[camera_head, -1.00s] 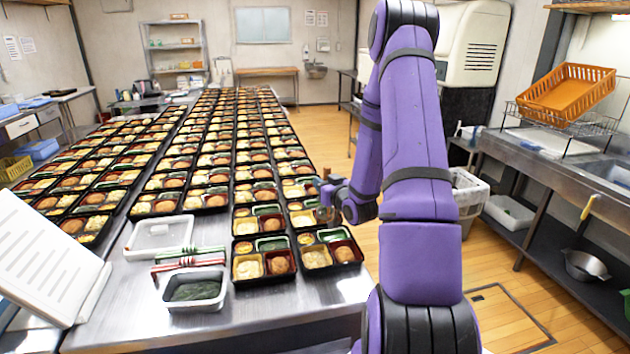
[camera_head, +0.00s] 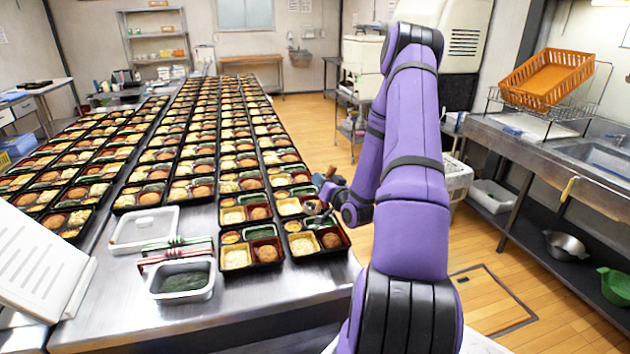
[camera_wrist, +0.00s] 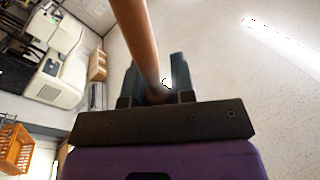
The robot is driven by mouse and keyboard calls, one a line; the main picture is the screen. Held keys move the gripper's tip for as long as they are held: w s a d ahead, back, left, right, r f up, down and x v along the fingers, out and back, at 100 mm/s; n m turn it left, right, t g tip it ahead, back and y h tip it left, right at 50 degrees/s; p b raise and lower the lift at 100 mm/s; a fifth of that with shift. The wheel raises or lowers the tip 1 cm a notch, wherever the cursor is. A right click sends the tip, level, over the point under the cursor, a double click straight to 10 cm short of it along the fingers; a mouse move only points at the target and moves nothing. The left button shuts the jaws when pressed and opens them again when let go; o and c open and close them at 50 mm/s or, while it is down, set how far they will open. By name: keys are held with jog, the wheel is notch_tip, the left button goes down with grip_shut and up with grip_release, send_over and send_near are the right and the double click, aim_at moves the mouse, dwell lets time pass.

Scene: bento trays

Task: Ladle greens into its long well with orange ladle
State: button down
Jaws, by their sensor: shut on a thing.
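A steel pan of dark greens (camera_head: 185,282) sits near the front of the table. The nearest bento trays stand right of it, a left one (camera_head: 252,268) and a right one (camera_head: 318,255). The left tray's long well (camera_head: 262,231) shows dark green; the right tray's long well (camera_head: 323,222) also looks green, but how full it is I cannot tell. My gripper (camera_head: 330,195) is above the right edge of the trays. In the wrist view my gripper (camera_wrist: 158,88) is shut on the orange-brown handle of the ladle (camera_wrist: 136,40). The ladle's bowl is not clear.
Red and green handled utensils (camera_head: 175,248) lie behind the greens pan, by a white, lidded-looking container (camera_head: 145,228). A white slanted board (camera_head: 40,265) stands at the left. Rows of filled trays cover the table behind. The table's front strip is mostly clear.

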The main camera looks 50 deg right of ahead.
jog(key=s+d+f+m+h, duration=0.3)
jog(key=d+f+m, duration=0.3)
jog(key=m, duration=0.5)
jog(key=shift+s+m+t+h, duration=0.3)
jog(key=shift+m+h, duration=0.1)
jog(key=shift+h, duration=0.1)
jog(key=shift+a+r, duration=0.1)
dwell(1.0)
